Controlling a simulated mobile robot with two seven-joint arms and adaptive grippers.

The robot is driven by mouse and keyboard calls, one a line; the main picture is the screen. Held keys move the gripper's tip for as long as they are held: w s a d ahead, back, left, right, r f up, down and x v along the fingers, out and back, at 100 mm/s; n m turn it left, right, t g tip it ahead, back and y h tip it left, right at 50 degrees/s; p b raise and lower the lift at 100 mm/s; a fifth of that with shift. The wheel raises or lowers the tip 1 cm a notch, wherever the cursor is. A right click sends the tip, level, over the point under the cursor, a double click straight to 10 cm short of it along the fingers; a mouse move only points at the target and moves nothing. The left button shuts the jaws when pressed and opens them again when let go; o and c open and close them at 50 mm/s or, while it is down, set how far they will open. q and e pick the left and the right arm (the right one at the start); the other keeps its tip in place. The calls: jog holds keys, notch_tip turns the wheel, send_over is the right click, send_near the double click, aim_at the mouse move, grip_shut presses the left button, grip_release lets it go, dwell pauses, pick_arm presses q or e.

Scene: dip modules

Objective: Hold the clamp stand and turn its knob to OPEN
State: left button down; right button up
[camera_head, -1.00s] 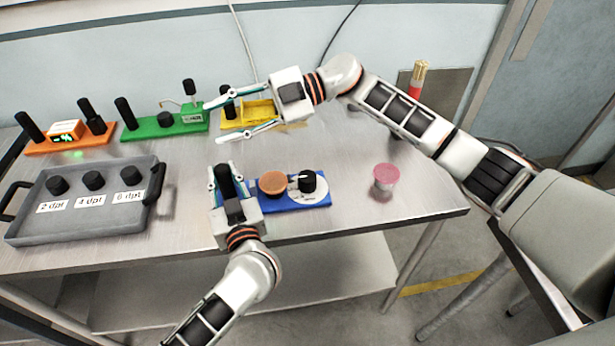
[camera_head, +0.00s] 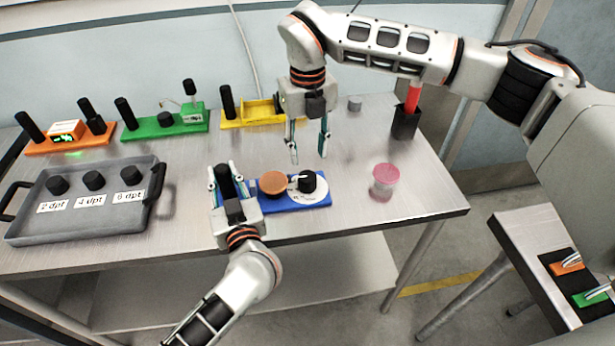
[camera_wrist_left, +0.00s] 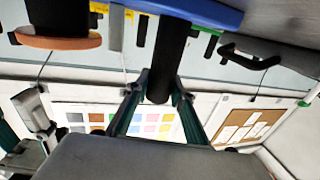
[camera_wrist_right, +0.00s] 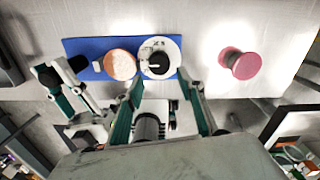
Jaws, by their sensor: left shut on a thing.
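The clamp stand is a blue base (camera_head: 300,206) at the front of the table. It carries an orange-brown round pad (camera_head: 272,183), a black knob (camera_head: 307,181) on a white dial, and a black post at its left end. My left gripper (camera_head: 224,178) is shut on the black post (camera_wrist_left: 172,50). My right gripper (camera_head: 309,145) is open and empty, pointing down above and slightly behind the knob. In the right wrist view the knob (camera_wrist_right: 157,62) lies just beyond the fingertips, apart from them. The dial's lettering is too small to read.
A pink-topped jar (camera_head: 385,181) stands to the right of the stand. A grey tray (camera_head: 85,215) with several black knobs is at left. Orange, green (camera_head: 165,127) and yellow (camera_head: 250,120) stands line the back. A black holder (camera_head: 405,122) stands at back right.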

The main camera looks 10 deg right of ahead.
aim_at(307, 176)
notch_tip(307, 176, down, 10)
jog(key=shift+r, duration=0.2)
jog(key=c, duration=0.8)
